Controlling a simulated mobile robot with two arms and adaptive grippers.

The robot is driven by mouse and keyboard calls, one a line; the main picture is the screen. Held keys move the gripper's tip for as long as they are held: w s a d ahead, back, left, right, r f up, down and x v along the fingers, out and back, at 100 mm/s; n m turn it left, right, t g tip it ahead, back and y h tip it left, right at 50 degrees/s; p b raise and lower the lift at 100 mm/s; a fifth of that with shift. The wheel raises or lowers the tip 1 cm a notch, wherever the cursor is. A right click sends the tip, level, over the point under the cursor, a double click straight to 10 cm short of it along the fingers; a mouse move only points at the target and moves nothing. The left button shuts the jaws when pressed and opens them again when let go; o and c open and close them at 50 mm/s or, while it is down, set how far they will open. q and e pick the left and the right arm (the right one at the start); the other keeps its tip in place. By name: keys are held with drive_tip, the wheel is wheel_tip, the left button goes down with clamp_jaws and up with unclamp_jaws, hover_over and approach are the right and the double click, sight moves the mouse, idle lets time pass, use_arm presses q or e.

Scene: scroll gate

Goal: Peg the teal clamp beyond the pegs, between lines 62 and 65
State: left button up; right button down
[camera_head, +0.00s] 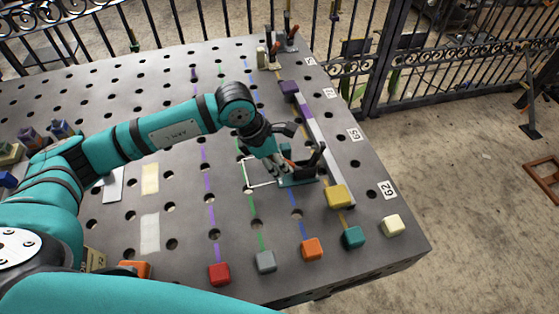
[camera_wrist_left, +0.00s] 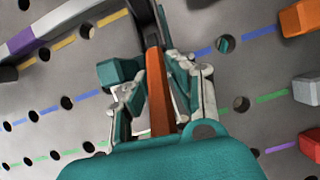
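The teal clamp (camera_head: 299,182) is a flat teal base with a dark upright jaw and an orange lever. It is at the left side of the purple and white bar (camera_head: 312,122), by the blue line. My left gripper (camera_head: 280,163) is at the clamp from the left. In the left wrist view its fingers (camera_wrist_left: 162,75) close in on both sides of the orange lever (camera_wrist_left: 158,88) and seem to grip it. The gripper hides part of the clamp, and I cannot tell if the base touches the table. My right gripper is out of view.
Labels 62 (camera_head: 387,189) and 65 (camera_head: 353,133) mark the right edge of the holed table (camera_head: 120,240). A white corner outline (camera_head: 246,174) lies left of the clamp. Several coloured blocks line the near edge.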

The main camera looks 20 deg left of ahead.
use_arm(q)
clamp_jaws()
drive_tip(key=shift+n, duration=0.5)
drive_tip(key=shift+o, duration=2.4)
unclamp_jaws()
drive_tip(key=v, duration=1.2)
drive_tip(key=shift+s, duration=0.3)
